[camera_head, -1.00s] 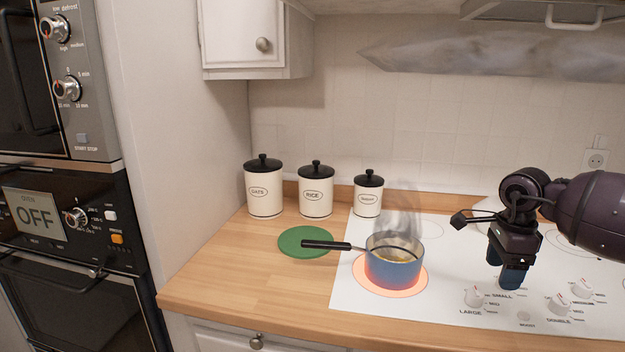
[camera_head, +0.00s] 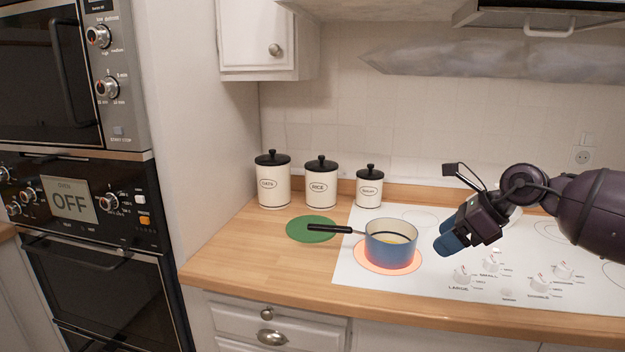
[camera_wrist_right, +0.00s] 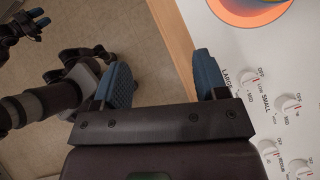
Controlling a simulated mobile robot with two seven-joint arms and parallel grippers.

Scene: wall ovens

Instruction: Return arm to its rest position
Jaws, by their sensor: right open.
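My right gripper (camera_head: 447,238) is open and empty in the head view. It hangs above the white cooktop, just right of the blue pot, and is tilted down to the left. In the right wrist view its two blue fingers (camera_wrist_right: 163,82) are spread apart with nothing between them. The blue pot (camera_head: 390,252) with a black handle sits on the glowing orange burner (camera_head: 362,258). What appears to be my left gripper (camera_wrist_right: 38,22) shows small at the upper left of the right wrist view; its jaw state is unclear.
The white cooktop (camera_head: 440,285) has several knobs at its front. A green round mat (camera_head: 305,230) lies left of the pot. Canisters for oats (camera_head: 273,182), rice (camera_head: 321,188) and a third (camera_head: 369,190) stand behind. A range hood (camera_head: 560,18) is overhead. Wall ovens (camera_head: 85,205) stand left.

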